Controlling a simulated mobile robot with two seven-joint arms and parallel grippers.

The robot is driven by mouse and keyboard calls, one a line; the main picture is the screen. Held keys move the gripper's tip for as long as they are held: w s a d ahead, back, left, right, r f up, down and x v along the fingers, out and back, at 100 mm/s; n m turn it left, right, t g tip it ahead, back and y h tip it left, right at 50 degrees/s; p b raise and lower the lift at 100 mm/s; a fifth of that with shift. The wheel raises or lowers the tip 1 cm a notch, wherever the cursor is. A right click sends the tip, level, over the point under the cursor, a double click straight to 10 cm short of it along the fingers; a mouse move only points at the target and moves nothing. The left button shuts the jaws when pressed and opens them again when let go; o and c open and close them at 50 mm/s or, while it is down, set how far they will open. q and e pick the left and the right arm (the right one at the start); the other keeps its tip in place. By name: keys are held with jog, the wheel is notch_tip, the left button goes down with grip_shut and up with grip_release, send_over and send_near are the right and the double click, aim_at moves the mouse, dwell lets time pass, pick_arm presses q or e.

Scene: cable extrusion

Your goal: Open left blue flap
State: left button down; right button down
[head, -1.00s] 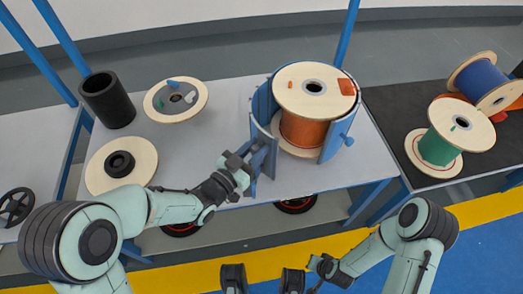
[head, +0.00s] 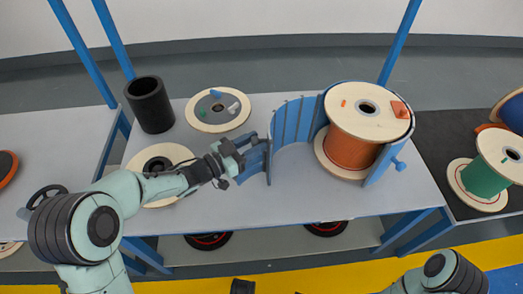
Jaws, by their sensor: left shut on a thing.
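The left blue flap (head: 292,122) is a curved, ribbed panel at the left of the blue holder. It is swung out to the left, with a wide gap between its free edge and the orange spool (head: 352,150). My left gripper (head: 250,160) is shut on the blue handle at the flap's free edge. The right blue flap (head: 384,162), with its blue knob, stays close around the spool's right side. Of my right gripper only a dark tip (head: 243,287) seems to show at the bottom edge; the rest is cut off.
The grey table (head: 300,200) is bare in front of the holder. A black cylinder (head: 150,104), a flat reel (head: 217,110) and another wooden disc (head: 150,203) stand at the left. A green spool (head: 484,178) is on the dark table at right.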

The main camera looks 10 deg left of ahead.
pick_arm(q)
jog(key=shift+w+a+r, duration=0.2)
jog(key=shift+w+a, duration=0.15)
jog(key=shift+w, duration=0.25)
pick_arm(e)
jog(key=shift+a, duration=0.15)
pick_arm(q)
jog(key=shift+d, duration=0.15)
jog(key=c, duration=0.9)
grip_release()
pick_arm(e)
jog(key=shift+r, duration=0.1)
pick_arm(q)
jog(key=p+v, duration=0.1)
jog(key=v, duration=0.6)
jog(key=p+v, duration=0.1)
jog(key=v, duration=0.6)
jog(key=shift+w+a+f, duration=0.15)
jog(key=shift+a+f, duration=0.05)
jog(key=shift+a, duration=0.1)
pick_arm(e)
jog(key=w+r+t, duration=0.1)
jog(key=w+r, duration=0.3)
jog(key=w, duration=0.1)
jog(key=shift+a+t, duration=0.25)
jog(key=shift+t, duration=0.05)
jog(key=shift+s+f, duration=0.1)
